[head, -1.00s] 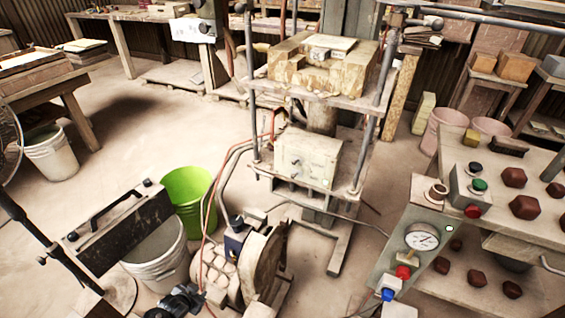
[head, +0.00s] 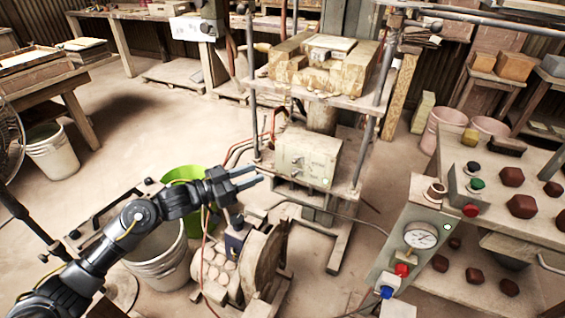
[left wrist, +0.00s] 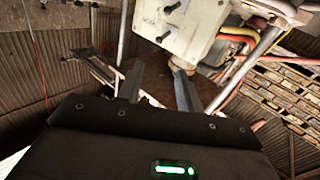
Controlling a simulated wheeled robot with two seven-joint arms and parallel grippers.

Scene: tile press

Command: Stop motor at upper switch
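A pale switch box (head: 318,160) is mounted low on the press frame. It has two small dark switches on its face, an upper switch (head: 297,160) and a lower one (head: 296,172); their positions are too small to read. My left gripper (head: 250,178) is to the left of the box, apart from it, fingers pointing at it. In the left wrist view its two fingers (left wrist: 157,88) are spread with nothing between them. The box (left wrist: 178,22) shows there beyond the fingers, at the top. The motor unit (head: 215,270) is on the floor below. My right gripper is out of view.
A green bucket (head: 181,174) and a white bucket (head: 160,262) stand near my left arm. Hoses run beside the box's left side. A gauge panel (head: 415,215) and a table with dark red blocks (head: 512,177) are at right.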

